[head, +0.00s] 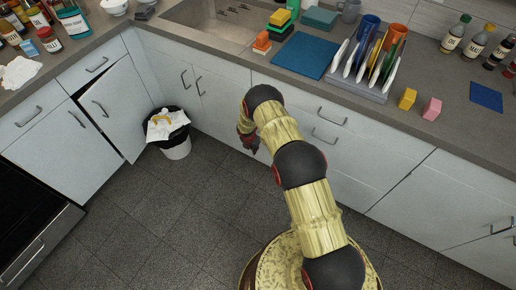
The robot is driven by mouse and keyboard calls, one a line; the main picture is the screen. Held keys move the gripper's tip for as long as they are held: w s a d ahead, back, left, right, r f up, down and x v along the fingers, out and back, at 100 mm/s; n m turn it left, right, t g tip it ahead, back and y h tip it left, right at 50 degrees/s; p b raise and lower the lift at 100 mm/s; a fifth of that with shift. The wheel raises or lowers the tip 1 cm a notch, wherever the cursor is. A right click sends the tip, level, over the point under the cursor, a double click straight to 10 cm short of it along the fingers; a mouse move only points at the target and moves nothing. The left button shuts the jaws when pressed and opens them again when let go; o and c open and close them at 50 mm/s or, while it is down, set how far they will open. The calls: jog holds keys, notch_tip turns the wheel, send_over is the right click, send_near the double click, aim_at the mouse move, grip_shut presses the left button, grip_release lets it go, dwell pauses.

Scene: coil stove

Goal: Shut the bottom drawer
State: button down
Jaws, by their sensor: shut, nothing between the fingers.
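A white drawer stack stands under the counter, behind my arm. Its upper drawer front (375,128) has a grey handle, and a lower drawer front (350,158) has another handle just below. My arm hides part of these fronts, and I cannot tell how far out the bottom drawer stands. My gripper (252,148) is shut and empty, low in front of the cabinets, to the left of the drawer handles. It looks dark red and is small in this view. I cannot tell whether it touches a front.
A white bin with a black liner (176,148) stands in the corner to the left. A cabinet door (112,102) at left looks ajar. The counter (415,118) holds a dish rack, sponges and bottles. The tiled floor (185,220) is clear.

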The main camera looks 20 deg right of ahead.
jog(key=p+v, duration=0.4)
jog(key=v, duration=0.6)
jog(key=shift+s+a, duration=0.15)
jog(key=shift+a, duration=0.05)
jog(key=s+r+m+g, duration=0.2)
jog(key=s+m+g, duration=0.1)
jog(key=s+m, duration=0.75)
jog(key=s+a+r+m+t, duration=0.2)
jog(key=s+r+m, duration=0.3)
jog(key=r, duration=1.4)
jog(key=s+a+r+m+t+y, duration=0.1)
jog(key=s+r+m, duration=0.4)
jog(key=s+r, duration=0.9)
jog(key=s+a+r+m+t+y, duration=0.1)
jog(key=s+r+m, duration=0.4)
jog(key=r, duration=1.9)
jog(key=shift+s+a+t, duration=0.8)
jog(key=shift+s+t, duration=0.6)
jog(key=shift+s, duration=1.15)
